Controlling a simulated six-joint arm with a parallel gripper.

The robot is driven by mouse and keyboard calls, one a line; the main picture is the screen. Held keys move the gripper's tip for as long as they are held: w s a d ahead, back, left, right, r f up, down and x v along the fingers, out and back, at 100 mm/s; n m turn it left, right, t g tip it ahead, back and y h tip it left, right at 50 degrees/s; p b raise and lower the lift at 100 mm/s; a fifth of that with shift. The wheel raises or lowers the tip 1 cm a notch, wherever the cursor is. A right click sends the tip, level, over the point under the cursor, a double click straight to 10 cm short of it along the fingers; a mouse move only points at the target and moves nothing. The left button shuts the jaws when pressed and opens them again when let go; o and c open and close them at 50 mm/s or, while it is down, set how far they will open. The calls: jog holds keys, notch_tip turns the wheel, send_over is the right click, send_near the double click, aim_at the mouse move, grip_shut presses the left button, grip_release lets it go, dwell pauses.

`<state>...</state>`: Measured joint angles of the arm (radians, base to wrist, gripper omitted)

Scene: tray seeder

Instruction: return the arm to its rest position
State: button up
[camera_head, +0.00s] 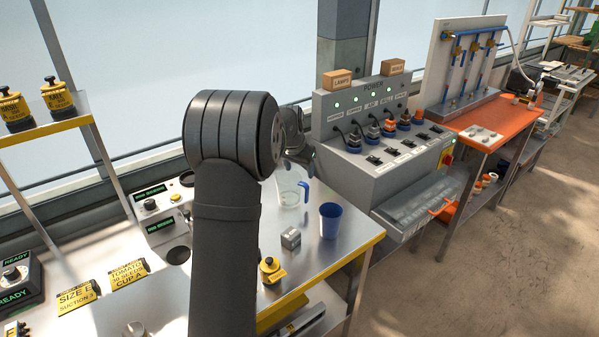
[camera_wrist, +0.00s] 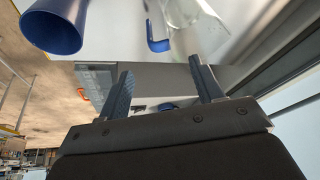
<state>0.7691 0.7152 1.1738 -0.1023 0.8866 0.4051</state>
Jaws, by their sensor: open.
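My gripper shows in the wrist view (camera_wrist: 165,85) with its two fingers spread wide apart and nothing between them. In the head view my arm rises in front of the bench, and its dark end (camera_head: 298,135) sits above the clear jug, partly hidden behind my own arm joint. The clear jug with a blue handle (camera_head: 291,190) stands on the steel bench. It also shows at the top of the wrist view (camera_wrist: 190,14), apart from the fingers. A blue cup (camera_head: 330,221) stands to its right.
A grey power panel (camera_head: 385,150) with plugs stands right of the bench. A small metal block (camera_head: 290,238) and a yellow-black knob weight (camera_head: 271,270) sit near the bench's front edge. Yellow label plates (camera_head: 77,297) lie at left. A yellow-edged shelf (camera_head: 45,128) stands at far left.

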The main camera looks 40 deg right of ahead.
aim_at(303, 183)
jog(key=x, duration=1.2)
jog(key=shift+f, duration=0.1)
notch_tip(303, 183, up, 2)
jog(key=shift+r, duration=0.8)
